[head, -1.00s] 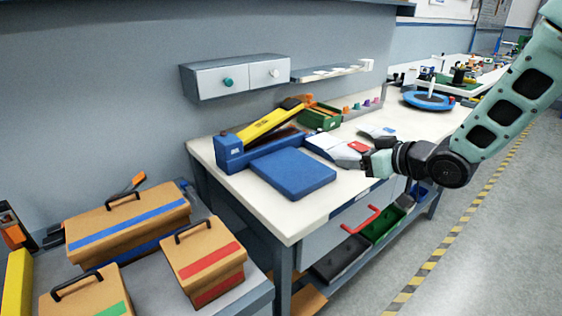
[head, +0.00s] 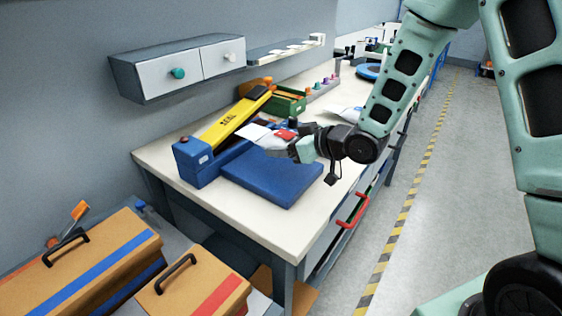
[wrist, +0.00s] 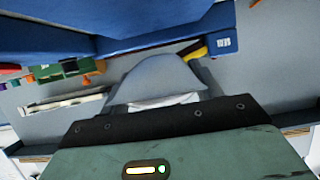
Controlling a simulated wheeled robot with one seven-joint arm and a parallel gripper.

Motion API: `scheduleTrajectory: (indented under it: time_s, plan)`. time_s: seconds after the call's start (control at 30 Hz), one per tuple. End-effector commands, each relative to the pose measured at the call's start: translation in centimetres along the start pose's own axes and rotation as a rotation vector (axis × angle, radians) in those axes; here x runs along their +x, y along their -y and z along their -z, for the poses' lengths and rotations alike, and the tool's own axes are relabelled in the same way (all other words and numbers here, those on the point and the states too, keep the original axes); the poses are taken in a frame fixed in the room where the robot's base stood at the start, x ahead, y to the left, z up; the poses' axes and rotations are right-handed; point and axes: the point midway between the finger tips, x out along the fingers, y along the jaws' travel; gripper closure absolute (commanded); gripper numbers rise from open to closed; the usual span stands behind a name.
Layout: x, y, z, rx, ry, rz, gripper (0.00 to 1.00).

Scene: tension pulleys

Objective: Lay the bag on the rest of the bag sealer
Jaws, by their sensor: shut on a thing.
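The bag sealer (head: 185,158) is a blue box with a raised yellow arm marked SEAL, standing on the worktable. Its rest (head: 265,178) is a flat blue slab in front of the arm. My gripper (head: 300,149) is shut on the bag (head: 258,134), which is white and grey with a red label. The bag reaches left from the fingers toward the yellow arm, over the rest's far right part in the head view; I cannot tell whether it touches. The wrist view shows a pale bag part (wrist: 165,82) and a blue sealer surface (wrist: 60,35).
The pale worktable (head: 240,210) has bare room along its front edge. A green bin (head: 290,101) stands behind the sealer. A drawer cabinet (head: 180,70) hangs above. Orange-brown cases (head: 90,255) stand at the lower left. Another pale packet (head: 343,113) lies beyond my gripper.

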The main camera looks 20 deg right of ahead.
Motion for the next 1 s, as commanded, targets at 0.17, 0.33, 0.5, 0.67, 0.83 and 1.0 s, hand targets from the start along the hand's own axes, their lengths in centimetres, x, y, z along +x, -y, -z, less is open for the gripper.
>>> scheduleTrajectory:
  time_s: [0.17,0.33,0.5,0.67,0.83,1.0]
  plan:
    - [0.7,0.0,-1.6,0.003,0.0,0.0,0.65]
    - [1.6,0.0,-3.9,0.002,0.001,0.0,0.65]
    - [1.9,0.0,-4.4,-0.001,-0.003,-0.001,0.65]
    - [1.9,0.0,-4.4,-0.001,-0.003,-0.001,0.65]
    - [2.0,0.0,-4.8,0.0,-0.001,-0.001,0.34]
    - [2.0,0.0,-4.7,0.0,-0.001,-0.001,0.15]
